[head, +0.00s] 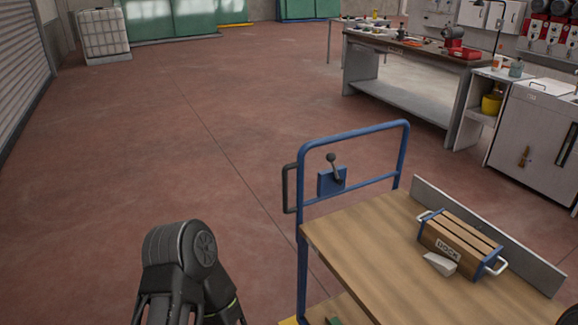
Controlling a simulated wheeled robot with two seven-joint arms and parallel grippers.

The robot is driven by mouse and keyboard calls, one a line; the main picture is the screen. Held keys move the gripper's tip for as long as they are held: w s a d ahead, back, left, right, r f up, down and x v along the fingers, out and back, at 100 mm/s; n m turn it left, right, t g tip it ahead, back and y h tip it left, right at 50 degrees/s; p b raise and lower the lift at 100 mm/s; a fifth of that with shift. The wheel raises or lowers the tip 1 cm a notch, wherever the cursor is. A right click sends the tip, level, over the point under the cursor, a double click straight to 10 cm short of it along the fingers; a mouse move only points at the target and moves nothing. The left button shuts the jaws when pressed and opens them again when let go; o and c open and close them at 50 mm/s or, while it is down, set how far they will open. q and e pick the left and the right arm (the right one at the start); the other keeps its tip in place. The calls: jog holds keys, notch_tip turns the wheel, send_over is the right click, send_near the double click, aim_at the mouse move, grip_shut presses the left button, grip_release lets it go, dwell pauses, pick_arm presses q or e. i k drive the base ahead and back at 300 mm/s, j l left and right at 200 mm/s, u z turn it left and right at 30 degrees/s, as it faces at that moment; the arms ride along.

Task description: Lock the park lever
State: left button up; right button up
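The park lever (335,165) is a short grey lever with a dark round knob, on a blue plate (326,182) fixed to the blue push handle frame (352,137) of a trolley. The lever stands nearly upright, its knob leaning slightly to the left. I cannot tell from this view whether it is locked. A dark joint of my own arm shows at the bottom, left of the trolley and apart from the lever. Neither gripper's fingertips are in view.
The trolley's wooden top (370,240) carries a wooden block box (460,242), a pale wedge (439,263) and a grey upright board (490,235). A black loop handle (288,188) sits left of the lever. Open red floor (150,140) lies left and beyond. A workbench (400,90) stands at back right.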

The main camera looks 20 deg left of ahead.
aim_at(331, 157)
jog(key=l+u, duration=0.5)
jog(key=z, duration=0.75)
jog(key=j+z, duration=0.4)
jog(key=i+j+z, duration=0.1)
jog(key=j+z, duration=0.75)
jog(key=k+j+z, duration=0.15)
jog(key=z, duration=0.25)
jog(key=k+j, duration=0.15)
jog(key=j, duration=0.25)
jog(key=k+j+z, duration=0.1)
jog(key=j, duration=0.3)
jog(key=k+j, duration=0.2)
jog(key=j, duration=0.15)
jog(key=k+j+z, duration=0.1)
jog(key=j, duration=0.3)
jog(key=k+j, duration=0.2)
jog(key=j, duration=0.15)
